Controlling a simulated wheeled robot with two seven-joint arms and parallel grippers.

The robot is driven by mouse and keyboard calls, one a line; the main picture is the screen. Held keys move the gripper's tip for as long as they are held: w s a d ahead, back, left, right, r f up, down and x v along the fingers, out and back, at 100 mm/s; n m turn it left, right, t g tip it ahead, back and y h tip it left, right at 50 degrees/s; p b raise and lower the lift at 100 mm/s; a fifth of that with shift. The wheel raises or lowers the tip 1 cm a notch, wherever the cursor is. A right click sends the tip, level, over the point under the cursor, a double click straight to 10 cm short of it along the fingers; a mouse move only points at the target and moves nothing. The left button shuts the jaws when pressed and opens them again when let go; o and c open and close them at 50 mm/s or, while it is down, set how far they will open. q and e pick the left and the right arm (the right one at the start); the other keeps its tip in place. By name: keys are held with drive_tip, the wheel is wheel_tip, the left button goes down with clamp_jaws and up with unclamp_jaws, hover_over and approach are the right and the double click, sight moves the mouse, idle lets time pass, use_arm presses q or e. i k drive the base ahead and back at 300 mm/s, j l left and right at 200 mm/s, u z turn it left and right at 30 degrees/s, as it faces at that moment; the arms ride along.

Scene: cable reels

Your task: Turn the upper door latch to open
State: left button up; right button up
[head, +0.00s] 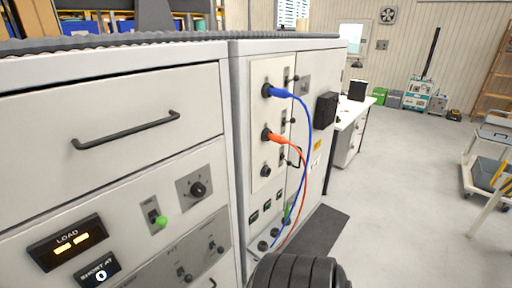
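A light grey cabinet (330,95) stands in the middle of the head view, with a tall panel of sockets on its front. A small plate with a dark knob or latch (304,86) is high on this front, right of the panel. I cannot tell for sure that it is the upper door latch, or which way it is turned. Small dark levers (284,122) sit along the panel's right edge. Neither of my grippers is in view.
A blue plug (279,92) and an orange plug (279,138) trail cables down the front. A black box (326,110) juts out to the right. A drawer handle (126,130) protrudes at left. A black ribbed shape (299,272) fills the bottom middle. Open floor (400,200) lies right.

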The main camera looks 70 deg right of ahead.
sight(306, 86)
drive_tip(key=z, duration=2.85)
